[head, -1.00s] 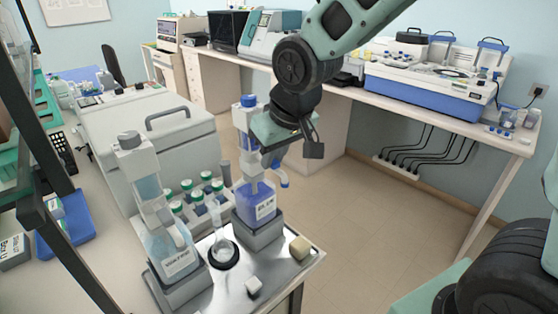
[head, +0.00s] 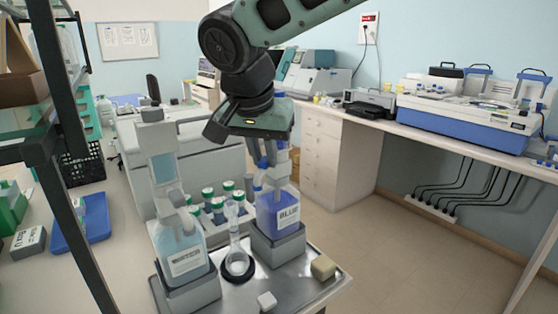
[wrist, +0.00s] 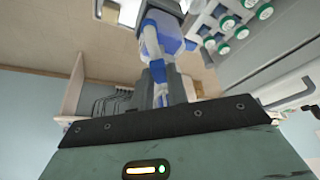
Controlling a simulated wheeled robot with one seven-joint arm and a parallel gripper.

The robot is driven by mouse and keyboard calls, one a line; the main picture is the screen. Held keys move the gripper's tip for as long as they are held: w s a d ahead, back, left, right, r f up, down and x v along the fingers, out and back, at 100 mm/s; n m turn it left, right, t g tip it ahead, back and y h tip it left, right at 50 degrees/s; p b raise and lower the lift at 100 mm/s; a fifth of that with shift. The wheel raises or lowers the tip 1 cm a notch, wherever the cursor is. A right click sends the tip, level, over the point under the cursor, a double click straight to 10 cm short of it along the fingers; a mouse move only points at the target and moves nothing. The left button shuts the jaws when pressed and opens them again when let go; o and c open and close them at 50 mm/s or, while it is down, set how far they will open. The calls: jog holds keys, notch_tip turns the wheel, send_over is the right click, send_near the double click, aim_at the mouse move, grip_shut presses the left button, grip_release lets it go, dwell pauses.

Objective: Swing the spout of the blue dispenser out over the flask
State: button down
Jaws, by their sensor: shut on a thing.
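The blue dispenser, a bottle of blue liquid labelled BLUE (head: 280,212), stands in a grey holder on the steel tray (head: 325,292). The clear flask (head: 236,262) stands upright in a black ring to its left. My gripper (head: 262,152) reaches down at the dispenser's top and is shut on its spout (head: 258,184). The blue spout tip shows at the bottle's left side, towards the flask. I cannot tell whether it is over the flask's mouth.
A second dispenser (head: 180,245) with pale liquid stands left of the flask. Several green-capped bottles (head: 228,188) are close behind. Open floor is to the right.

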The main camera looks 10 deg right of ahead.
jog(key=shift+w+a+m+g+h+p, duration=0.25)
jog(key=shift+a+m, duration=0.25)
jog(key=shift+m, duration=0.3)
jog(key=shift+w+a+m+g+h+p, duration=0.15)
jog(key=shift+w+a+m+h, duration=0.2)
jog(key=shift+m, duration=0.45)
jog(key=shift+a, duration=0.1)
jog(key=c, duration=1.4)
grip_release()
jog(key=shift+o, duration=0.2)
jog(key=v, duration=1.7)
jog(key=shift+r, duration=0.2)
jog(key=shift+s, duration=0.1)
